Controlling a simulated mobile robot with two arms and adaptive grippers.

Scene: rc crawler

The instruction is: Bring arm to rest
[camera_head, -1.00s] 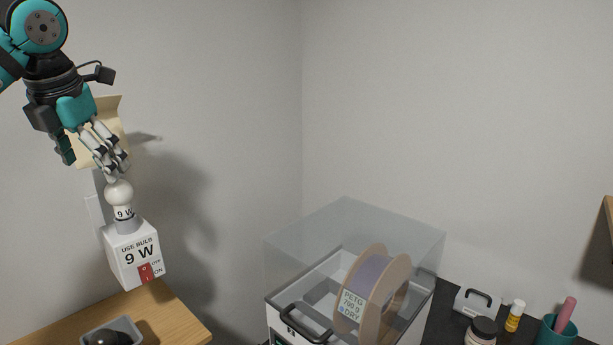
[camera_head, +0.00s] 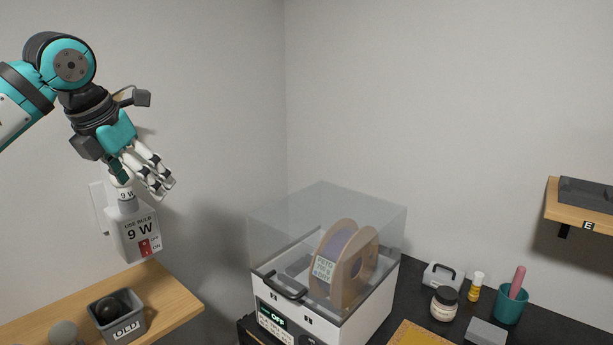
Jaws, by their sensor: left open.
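My left gripper (camera_head: 142,182) hangs at the left of the head view with its fingers pointing down. It is open and I see nothing held in it. A white bulb marked 9 W (camera_head: 125,194) sits upright on the white lamp base (camera_head: 136,236), which is labelled "USE BULB 9 W" and has a red switch. The gripper overlaps the top of the bulb in the picture; I cannot tell if they touch. My right gripper is not in view.
A wooden shelf (camera_head: 178,291) holds a grey bin marked OLD (camera_head: 131,321) with a dark bulb in it. A clear-lidded dryer (camera_head: 342,322) with a spool (camera_head: 366,266) stands mid-picture. Jars and a teal cup (camera_head: 508,307) stand on the dark bench. A wall shelf (camera_head: 565,211) is at right.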

